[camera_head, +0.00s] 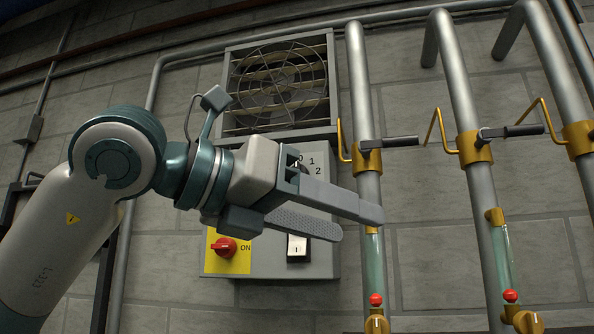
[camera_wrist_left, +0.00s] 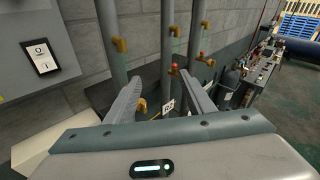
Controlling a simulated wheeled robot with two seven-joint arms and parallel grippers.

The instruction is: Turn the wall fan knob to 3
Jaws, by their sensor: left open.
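The wall fan (camera_head: 278,84) sits in a square frame high on the brick wall. In the left wrist view the open fingers (camera_wrist_left: 163,98) point toward the pipes, and the knob is not in view. My right gripper is not in view.
A red switch (camera_head: 224,248) on a yellow plate and a white rocker switch (camera_head: 297,246) are low on the box. Vertical pipes with black-handled valves (camera_head: 388,143) stand just right of it. A cluttered bench (camera_wrist_left: 262,70) shows in the left wrist view.

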